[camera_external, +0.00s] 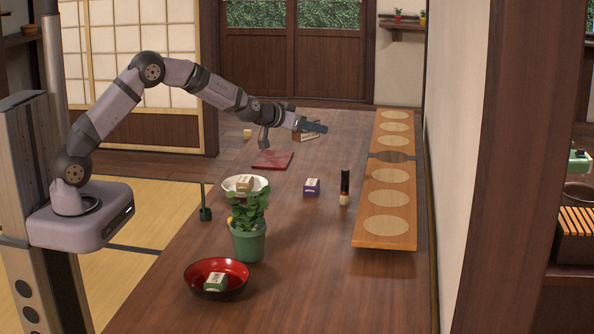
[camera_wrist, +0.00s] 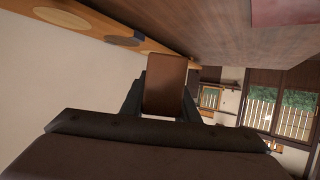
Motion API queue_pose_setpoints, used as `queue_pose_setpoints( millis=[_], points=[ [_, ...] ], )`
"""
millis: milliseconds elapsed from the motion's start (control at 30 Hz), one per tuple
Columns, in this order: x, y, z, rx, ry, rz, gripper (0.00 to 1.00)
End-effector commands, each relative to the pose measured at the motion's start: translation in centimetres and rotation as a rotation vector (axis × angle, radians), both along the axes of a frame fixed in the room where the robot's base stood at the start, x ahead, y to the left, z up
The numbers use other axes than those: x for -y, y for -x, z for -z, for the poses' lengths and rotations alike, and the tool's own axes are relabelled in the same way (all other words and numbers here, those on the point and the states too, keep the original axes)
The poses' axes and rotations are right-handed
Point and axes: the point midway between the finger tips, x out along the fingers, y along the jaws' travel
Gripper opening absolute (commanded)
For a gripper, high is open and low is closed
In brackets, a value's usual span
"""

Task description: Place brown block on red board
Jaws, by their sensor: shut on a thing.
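My gripper (camera_external: 312,126) is held above the far part of the table, to the right of the red board. It is shut on the brown block (camera_wrist: 166,85), a flat reddish-brown piece that fills the space between the fingers in the wrist view. In the external view the block is hard to make out behind the gripper. The red board (camera_external: 272,160) lies flat on the table, lower left of my gripper, with its top bare. Its edge also shows in the wrist view (camera_wrist: 284,12) at the upper right.
A long wooden board with round pads (camera_external: 386,228) runs along the right wall. On the table stand a potted plant (camera_external: 248,238), a red-and-black bowl (camera_external: 243,287), a white plate (camera_external: 260,184), a purple box (camera_external: 311,187) and a dark bottle (camera_external: 345,186).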

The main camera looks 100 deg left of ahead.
Motion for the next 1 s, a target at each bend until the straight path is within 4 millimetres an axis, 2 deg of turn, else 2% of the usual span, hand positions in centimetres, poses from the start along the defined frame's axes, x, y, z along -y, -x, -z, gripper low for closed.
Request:
queue_pose_setpoints(
  millis=[33,200,300,500,633,1000],
  points=[
    [-1.9,2.1,0.0,0.002,0.000,-0.043,0.06],
    [-6.7,8.4,-0.3,0.001,0.000,-0.165,0.06],
    [-8.7,11.5,-0.3,0.001,0.000,-0.223,0.06],
    [-10.8,16.0,-0.3,0.000,0.000,-0.308,0.06],
    [-10.1,16.6,1.3,-0.003,0.000,-0.322,0.06],
    [-10.0,16.5,1.4,0.000,0.000,-0.299,0.06]
  ],
)
